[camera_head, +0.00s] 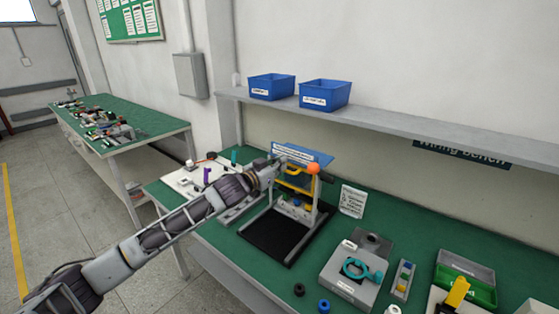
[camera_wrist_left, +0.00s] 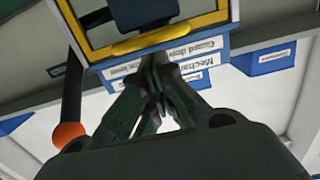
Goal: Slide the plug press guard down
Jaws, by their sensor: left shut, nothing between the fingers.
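The plug press stands on the green bench with a black base plate (camera_head: 272,236). Its yellow-framed guard (camera_head: 298,184) sits in the upper part of the press frame, above the open lower area. In the left wrist view the guard's yellow handle bar (camera_wrist_left: 150,42) crosses the top of the picture. My left gripper (camera_head: 273,168) is at the upper left of the press. Its fingers (camera_wrist_left: 153,62) are shut and empty, with the tips close to the handle bar; I cannot tell whether they touch. My right gripper is not in view.
An orange ball knob (camera_head: 313,168) on a dark lever stands beside the guard, also in the left wrist view (camera_wrist_left: 68,134). A blue sign (camera_head: 303,153) is behind the press top. A grey fixture with a teal part (camera_head: 350,275) stands right. A shelf (camera_head: 380,122) runs above.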

